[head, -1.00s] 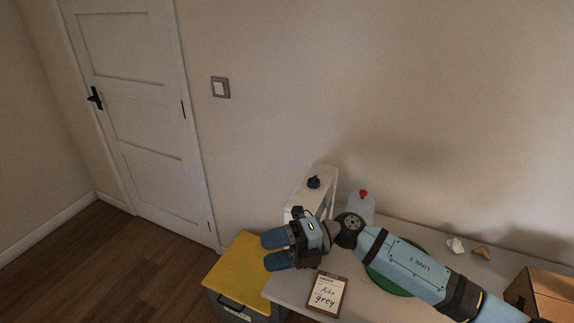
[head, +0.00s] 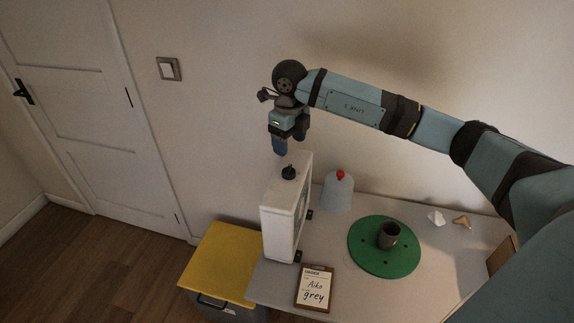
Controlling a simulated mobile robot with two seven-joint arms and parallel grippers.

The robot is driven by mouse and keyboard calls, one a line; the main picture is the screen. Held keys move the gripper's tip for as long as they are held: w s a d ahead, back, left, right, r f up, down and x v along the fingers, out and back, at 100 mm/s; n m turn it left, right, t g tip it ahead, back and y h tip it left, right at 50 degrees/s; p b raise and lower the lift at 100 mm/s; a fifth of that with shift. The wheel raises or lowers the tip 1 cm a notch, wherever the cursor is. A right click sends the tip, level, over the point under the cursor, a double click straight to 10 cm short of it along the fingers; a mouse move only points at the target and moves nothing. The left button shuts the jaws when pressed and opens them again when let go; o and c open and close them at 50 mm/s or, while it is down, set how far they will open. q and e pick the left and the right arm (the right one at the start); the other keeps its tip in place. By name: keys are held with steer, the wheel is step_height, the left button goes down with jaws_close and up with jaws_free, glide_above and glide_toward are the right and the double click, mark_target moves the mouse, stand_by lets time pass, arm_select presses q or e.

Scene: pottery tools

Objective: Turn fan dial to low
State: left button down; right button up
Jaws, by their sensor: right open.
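The fan (head: 281,215) is a white upright box on the left end of the table in the head view. Its black dial (head: 289,172) sits on the top face; I cannot read its setting. My right gripper (head: 280,148) points down just above the fan's top, close to the dial and slightly left of it in the picture. It is open, with blue fingertips that overlap in this view, and it appears apart from the dial. Nothing shows between the fingers. My left gripper is not in view.
On the grey table (head: 345,270) are a clipboard (head: 315,288), a green disc (head: 365,255) with a dark cup (head: 389,235), a bottle with a red cap (head: 338,193) and small pieces at right. A yellow-lidded bin (head: 222,262) stands left of the table.

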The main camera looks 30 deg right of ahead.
mark_target(289, 168)
step_height(289, 168, down, 8)
steer(key=shift+f+p, duration=0.1)
steer(key=shift+p, duration=0.65)
steer(key=shift+w+f, duration=0.1)
steer(key=shift+f, duration=0.6)
steer(key=c, duration=0.9)
